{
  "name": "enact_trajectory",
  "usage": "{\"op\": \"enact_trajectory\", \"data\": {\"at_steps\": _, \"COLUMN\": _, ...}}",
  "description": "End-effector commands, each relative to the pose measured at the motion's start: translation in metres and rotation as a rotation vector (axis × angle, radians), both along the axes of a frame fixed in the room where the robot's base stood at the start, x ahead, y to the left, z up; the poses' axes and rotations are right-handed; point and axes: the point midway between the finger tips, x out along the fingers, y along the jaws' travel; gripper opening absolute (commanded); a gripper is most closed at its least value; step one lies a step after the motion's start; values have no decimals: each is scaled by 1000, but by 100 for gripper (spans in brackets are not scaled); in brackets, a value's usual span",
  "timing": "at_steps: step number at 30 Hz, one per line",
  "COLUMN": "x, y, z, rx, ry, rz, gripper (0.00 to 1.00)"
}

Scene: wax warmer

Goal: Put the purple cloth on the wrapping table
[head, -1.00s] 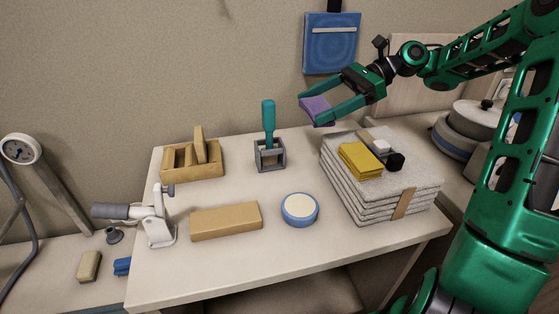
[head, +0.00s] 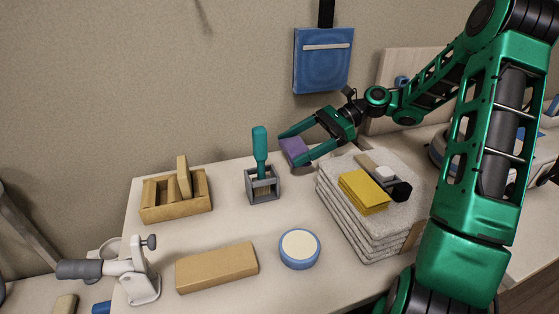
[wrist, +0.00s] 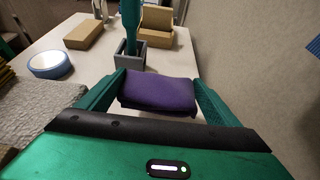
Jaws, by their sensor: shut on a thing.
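The purple cloth (head: 294,151) is a small folded pad held between the fingers of my gripper (head: 293,148). In the wrist view the cloth (wrist: 158,92) fills the gap between the two green fingers, which touch its left and right sides. In the head view it shows over the back edge of the pale table (head: 225,225), between the grey holder and the towel stack. I cannot tell whether its underside touches the tabletop.
A grey holder with a teal-handled tool (head: 261,165) stands left of the cloth. The towel stack (head: 350,215) with a yellow cloth (head: 363,191) is in front and to the right. A wooden box (head: 175,195), tan block (head: 217,267) and blue round tin (head: 299,249) are also on the table.

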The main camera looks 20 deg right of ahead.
Motion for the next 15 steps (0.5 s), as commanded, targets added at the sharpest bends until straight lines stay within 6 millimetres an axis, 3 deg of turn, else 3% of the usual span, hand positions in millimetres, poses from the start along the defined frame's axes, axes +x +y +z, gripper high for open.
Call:
{"op": "enact_trajectory", "data": {"at_steps": 6, "x": -1, "y": -1, "z": -34, "rx": 1, "ry": 2, "rz": -1, "gripper": 64}}
{"op": "enact_trajectory", "data": {"at_steps": 15, "x": 11, "y": 11, "z": -39, "rx": 0, "ry": -2, "rz": 2, "gripper": 64}}
